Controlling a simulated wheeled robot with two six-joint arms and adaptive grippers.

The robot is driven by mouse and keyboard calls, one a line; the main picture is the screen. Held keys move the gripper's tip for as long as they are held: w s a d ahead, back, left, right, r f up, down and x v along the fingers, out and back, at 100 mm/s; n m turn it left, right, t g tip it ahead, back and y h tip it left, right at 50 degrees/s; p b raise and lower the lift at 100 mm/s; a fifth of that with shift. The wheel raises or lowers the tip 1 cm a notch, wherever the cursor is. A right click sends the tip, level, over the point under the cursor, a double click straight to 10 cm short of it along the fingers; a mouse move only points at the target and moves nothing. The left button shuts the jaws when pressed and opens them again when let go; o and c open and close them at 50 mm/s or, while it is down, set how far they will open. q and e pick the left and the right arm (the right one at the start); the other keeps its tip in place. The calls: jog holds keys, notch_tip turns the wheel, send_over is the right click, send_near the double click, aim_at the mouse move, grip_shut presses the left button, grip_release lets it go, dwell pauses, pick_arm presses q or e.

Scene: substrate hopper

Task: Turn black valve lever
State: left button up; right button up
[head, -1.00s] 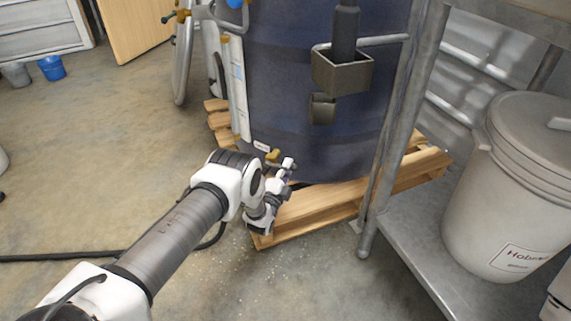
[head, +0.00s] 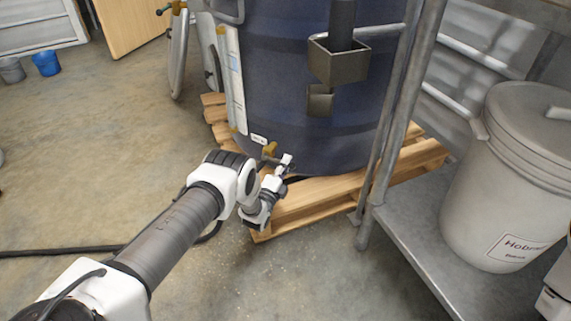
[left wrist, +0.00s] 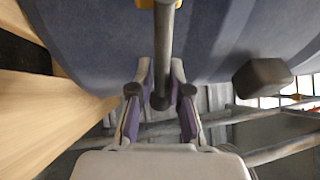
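A dark blue drum (head: 300,110) stands on a wooden pallet. A small brass valve (head: 268,150) sits low on its front. In the left wrist view the valve's dark grey lever (left wrist: 165,45) runs down from the top, with its rounded end between my fingers. My left gripper (head: 286,162) is at the valve in the head view. In the left wrist view its purple-padded fingers (left wrist: 161,85) stand on both sides of the lever, very close to it. Whether the pads touch the lever is unclear.
The pallet (head: 325,197) lies just under the gripper. A metal shelf (head: 425,240) with a post and a white bucket (head: 505,190) is to the right. A metal box (head: 338,62) hangs before the drum. The floor on the left is largely clear.

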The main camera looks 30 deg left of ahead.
pick_arm(q)
jog(key=shift+o, duration=0.8)
jog(key=shift+f, duration=0.1)
jog(key=s+f, duration=0.2)
jog(key=s, duration=1)
jog(key=shift+f, duration=0.15)
jog(key=shift+w+d, duration=0.1)
